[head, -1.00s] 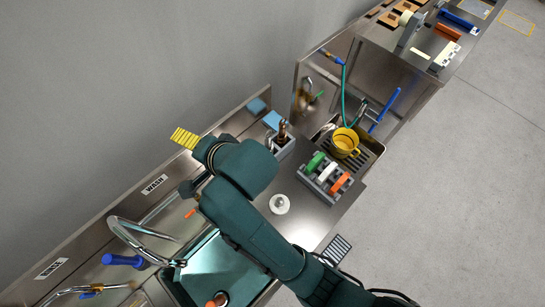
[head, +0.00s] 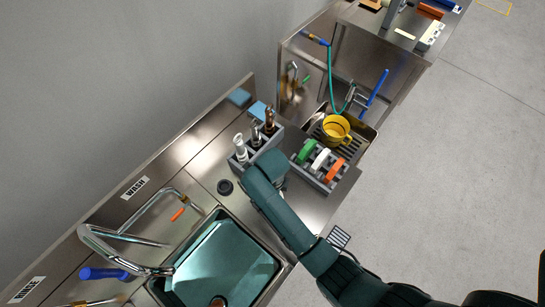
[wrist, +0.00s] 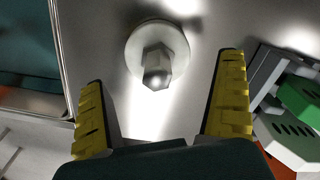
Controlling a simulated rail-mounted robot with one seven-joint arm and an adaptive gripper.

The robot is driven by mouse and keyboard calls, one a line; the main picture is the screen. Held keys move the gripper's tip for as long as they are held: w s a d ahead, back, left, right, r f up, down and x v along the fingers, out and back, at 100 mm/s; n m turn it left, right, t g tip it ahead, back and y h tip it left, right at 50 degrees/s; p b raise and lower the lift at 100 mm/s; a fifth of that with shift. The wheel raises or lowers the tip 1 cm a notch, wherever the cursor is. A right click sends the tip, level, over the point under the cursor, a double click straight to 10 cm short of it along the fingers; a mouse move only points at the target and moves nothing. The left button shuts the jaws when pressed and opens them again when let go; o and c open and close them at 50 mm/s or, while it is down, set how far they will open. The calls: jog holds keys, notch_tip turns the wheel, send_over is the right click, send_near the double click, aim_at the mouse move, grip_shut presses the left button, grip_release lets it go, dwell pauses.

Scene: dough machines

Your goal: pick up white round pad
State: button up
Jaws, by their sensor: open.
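A pale round piece with a faceted knob (wrist: 157,52) stands on the steel counter in the wrist view, knob towards me. My gripper (wrist: 160,88) is open, its yellow ribbed fingers either side of and short of the piece, with nothing between them. In the head view my arm hides this piece and the fingers. A white round pad (head: 319,160) also stands in the grey rack (head: 331,186), between a green pad (head: 307,150) and an orange pad (head: 335,170).
The sink (head: 235,265) lies to the left of my arm, with a curved tap (head: 125,237). A grey holder (head: 262,152) with bottles or brushes stands behind. A yellow cup (head: 336,129) sits beyond the rack.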

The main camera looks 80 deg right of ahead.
notch_tip(320, 180, down, 6)
jog(key=shift+a+r, duration=0.15)
jog(key=shift+r, duration=0.1)
jog(key=c, duration=1.1)
